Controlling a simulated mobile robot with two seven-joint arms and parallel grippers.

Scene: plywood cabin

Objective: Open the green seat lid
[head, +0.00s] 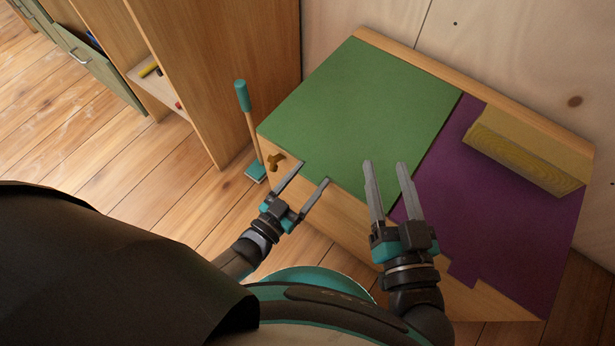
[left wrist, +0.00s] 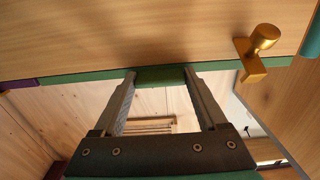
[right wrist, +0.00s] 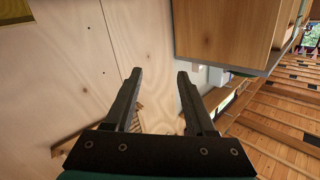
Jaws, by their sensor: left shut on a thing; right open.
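The green seat lid (head: 355,105) lies flat and closed on the left part of the wooden bench, beside a purple one. My left gripper (head: 313,173) is at the lid's front edge. In the left wrist view, its fingers are shut on a green tab (left wrist: 160,76) of the lid, one finger on each side. My right gripper (head: 385,165) is open and empty, and shows in front of the lid's right front part in the head view. In the right wrist view there is nothing between its fingers (right wrist: 158,75).
A purple lid (head: 520,225) with a yellow-sided wooden block (head: 525,150) on it is at the right. A brass latch (head: 275,160) is on the bench front, and a teal-handled brush (head: 243,97) stands left. A tall wooden cabinet (head: 215,70) is beyond it.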

